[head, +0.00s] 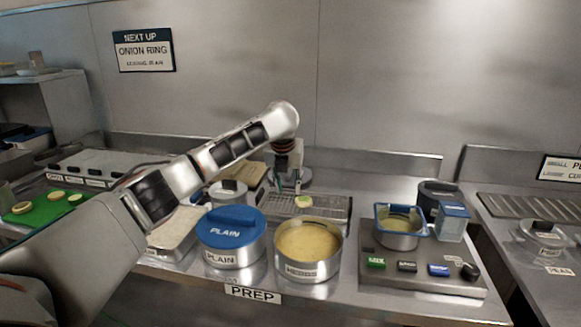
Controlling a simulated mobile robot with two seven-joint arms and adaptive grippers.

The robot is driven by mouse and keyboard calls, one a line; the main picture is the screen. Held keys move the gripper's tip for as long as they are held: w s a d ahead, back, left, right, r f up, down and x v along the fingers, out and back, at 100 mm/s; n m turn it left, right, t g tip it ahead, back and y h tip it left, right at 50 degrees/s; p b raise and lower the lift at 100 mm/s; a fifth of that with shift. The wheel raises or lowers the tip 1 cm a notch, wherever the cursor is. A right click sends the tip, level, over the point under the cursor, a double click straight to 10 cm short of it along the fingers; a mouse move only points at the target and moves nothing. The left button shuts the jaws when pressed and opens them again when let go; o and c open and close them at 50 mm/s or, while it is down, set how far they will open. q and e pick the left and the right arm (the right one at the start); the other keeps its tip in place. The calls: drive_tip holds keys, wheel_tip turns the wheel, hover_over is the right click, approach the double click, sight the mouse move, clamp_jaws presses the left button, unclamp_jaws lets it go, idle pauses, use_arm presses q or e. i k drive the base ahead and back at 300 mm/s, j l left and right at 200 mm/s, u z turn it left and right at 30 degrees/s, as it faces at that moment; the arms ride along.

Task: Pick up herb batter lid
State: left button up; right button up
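I cannot make out a lid marked herb batter. An open round metal pot (308,267) holds pale yellow batter; its front label is too small to read. To its left is a pot marked PLAIN (232,257) with a blue PLAIN lid (232,226) on it. Behind that stands a small metal vessel or lid with a dark knob (228,187). My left gripper (288,178) points down above the back of the counter, behind the open pot. Its fingers are small and partly lost against the machine and rack behind. My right gripper is out of view.
A wire rack (335,208) with a small pale-green piece (303,202) lies behind the open pot. A control panel (420,268) with a blue-rimmed pan (398,232) is at right. A green board (45,208) with pale rounds is at left. A clear-lidded container (545,232) stands far right.

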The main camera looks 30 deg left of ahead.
sight(288, 179)
drive_tip(key=i+j, duration=0.6)
drive_tip(key=i, duration=0.2)
